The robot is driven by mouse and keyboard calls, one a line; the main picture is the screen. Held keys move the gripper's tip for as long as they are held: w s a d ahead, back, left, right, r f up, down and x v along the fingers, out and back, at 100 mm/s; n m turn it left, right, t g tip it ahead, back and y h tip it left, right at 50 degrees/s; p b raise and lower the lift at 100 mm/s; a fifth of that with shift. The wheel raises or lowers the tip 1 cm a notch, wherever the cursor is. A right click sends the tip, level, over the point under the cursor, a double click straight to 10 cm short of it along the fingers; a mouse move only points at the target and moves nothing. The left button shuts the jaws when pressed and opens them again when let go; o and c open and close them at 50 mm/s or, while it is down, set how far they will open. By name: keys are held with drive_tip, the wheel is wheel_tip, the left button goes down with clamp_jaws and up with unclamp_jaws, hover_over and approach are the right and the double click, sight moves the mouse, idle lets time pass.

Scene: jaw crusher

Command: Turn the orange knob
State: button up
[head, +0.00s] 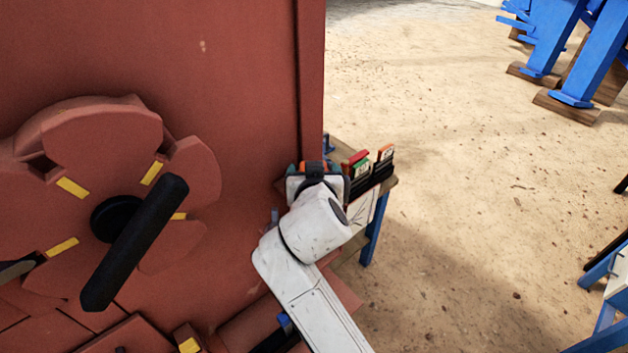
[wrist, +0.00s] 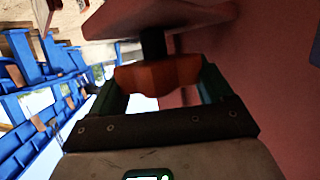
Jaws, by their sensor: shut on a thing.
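The orange knob (wrist: 158,77) sits between the two fingers of my gripper (wrist: 160,88) in the wrist view, on a dark shaft (wrist: 153,43). The fingers are shut on it from both sides. In the head view my gripper (head: 318,168) is at the right edge of the large red machine (head: 240,90). There only a small bit of orange shows by the fingers, and my own wrist hides most of the knob.
A black handle (head: 135,243) stands out from a red wheel with yellow marks at the left. A small table with blue legs (head: 374,230) holds red and green-labelled items (head: 370,165) beside my wrist. Blue frames (head: 570,50) stand far right. The sandy floor between is clear.

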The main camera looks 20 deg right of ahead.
drive_tip(key=shift+f+m+g+h+b, duration=0.15)
drive_tip(key=shift+m+g+h+b, duration=0.45)
drive_tip(key=shift+m+h+b, duration=0.5)
drive_tip(key=o, duration=1)
drive_tip(key=shift+c, duration=0.2)
drive_tip(key=b+v, duration=0.1)
drive_tip(key=v, duration=0.9)
drive_tip(key=shift+s+a, duration=0.25)
drive_tip(key=shift+a, duration=0.1)
